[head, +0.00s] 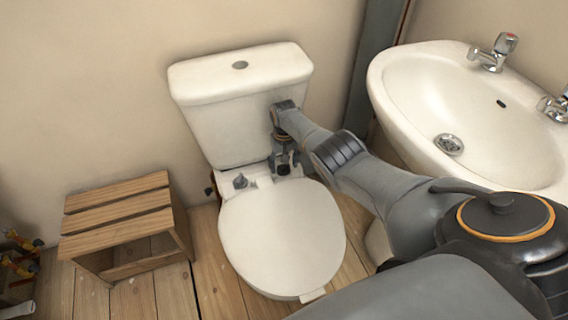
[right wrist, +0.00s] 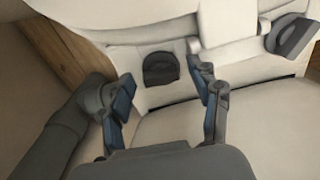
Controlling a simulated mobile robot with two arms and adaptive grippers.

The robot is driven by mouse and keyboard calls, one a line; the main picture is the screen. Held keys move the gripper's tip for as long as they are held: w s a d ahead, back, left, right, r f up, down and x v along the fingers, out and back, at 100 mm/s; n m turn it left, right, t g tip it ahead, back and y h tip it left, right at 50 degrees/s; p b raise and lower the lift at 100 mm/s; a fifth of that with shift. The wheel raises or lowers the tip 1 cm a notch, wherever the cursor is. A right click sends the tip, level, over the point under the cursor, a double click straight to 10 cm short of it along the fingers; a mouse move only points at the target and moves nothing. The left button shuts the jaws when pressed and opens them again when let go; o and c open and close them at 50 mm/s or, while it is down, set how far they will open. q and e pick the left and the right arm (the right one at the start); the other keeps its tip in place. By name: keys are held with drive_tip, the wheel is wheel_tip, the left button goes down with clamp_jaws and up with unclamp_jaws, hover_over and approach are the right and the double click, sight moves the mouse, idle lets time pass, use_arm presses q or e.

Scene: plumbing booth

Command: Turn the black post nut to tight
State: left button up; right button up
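The black post nut (right wrist: 161,68) shows in the right wrist view on the pale ledge behind the toilet seat. A second, grey wing-shaped nut (right wrist: 292,36) is to its right there; it also shows in the head view (head: 240,181), at the left side of the seat hinge. My right gripper (head: 284,166) points down at the right side of the hinge, behind the seat. In the right wrist view its two blue-padded fingers (right wrist: 165,85) are apart, with the black nut between and just beyond the tips. No contact shows. My left gripper is not in view.
The toilet lid (head: 282,238) is down in front of the hinge and the cistern (head: 240,105) rises behind it. A washbasin (head: 420,110) stands at the right, near my right arm. A wooden stool (head: 118,205) is at the left.

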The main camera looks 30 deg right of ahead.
sight(284, 166)
wheel_tip(284, 166, up, 12)
idle(0.8)
